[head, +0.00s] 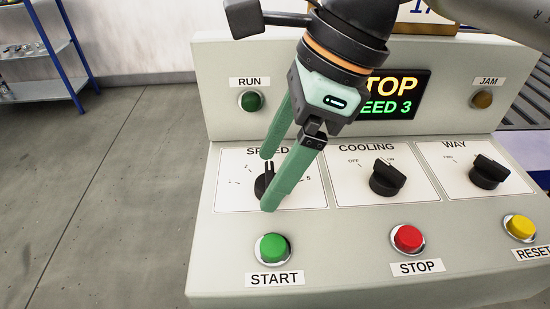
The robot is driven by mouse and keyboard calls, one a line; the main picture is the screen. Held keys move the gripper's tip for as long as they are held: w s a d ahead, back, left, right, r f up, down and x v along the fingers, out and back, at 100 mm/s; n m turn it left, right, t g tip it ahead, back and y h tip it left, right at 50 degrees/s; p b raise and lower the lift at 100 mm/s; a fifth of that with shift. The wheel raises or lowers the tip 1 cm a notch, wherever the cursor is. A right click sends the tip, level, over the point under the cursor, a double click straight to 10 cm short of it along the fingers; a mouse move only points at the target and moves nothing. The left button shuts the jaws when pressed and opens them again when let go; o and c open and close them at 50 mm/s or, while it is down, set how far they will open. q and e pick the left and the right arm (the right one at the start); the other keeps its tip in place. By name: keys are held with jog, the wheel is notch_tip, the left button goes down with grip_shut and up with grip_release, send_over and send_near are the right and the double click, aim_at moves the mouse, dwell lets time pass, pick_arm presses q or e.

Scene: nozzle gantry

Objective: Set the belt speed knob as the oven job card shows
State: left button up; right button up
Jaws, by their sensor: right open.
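The belt speed knob (263,187) is black and sits on the panel plate marked SPEED, partly hidden by my right gripper. Its upper end points roughly straight up. The dial marks 1, 2 and 5 show; the marks between 2 and 5 are hidden. My right gripper (268,180) is open, with its two green fingers pointing down around the knob, one on the far side and one on the near side. I cannot tell whether they touch it. The display (407,98) partly shows STOP and SPEED 3. No readable oven job card shows. My left gripper is not in view.
The COOLING knob (387,179) and WAY knob (489,173) stand to the right. START (273,249), STOP (407,238) and RESET (520,227) buttons line the front. A cut-off framed board (420,27) tops the panel. Open floor and a blue shelf (45,90) lie left.

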grip_shut()
dwell(0.6)
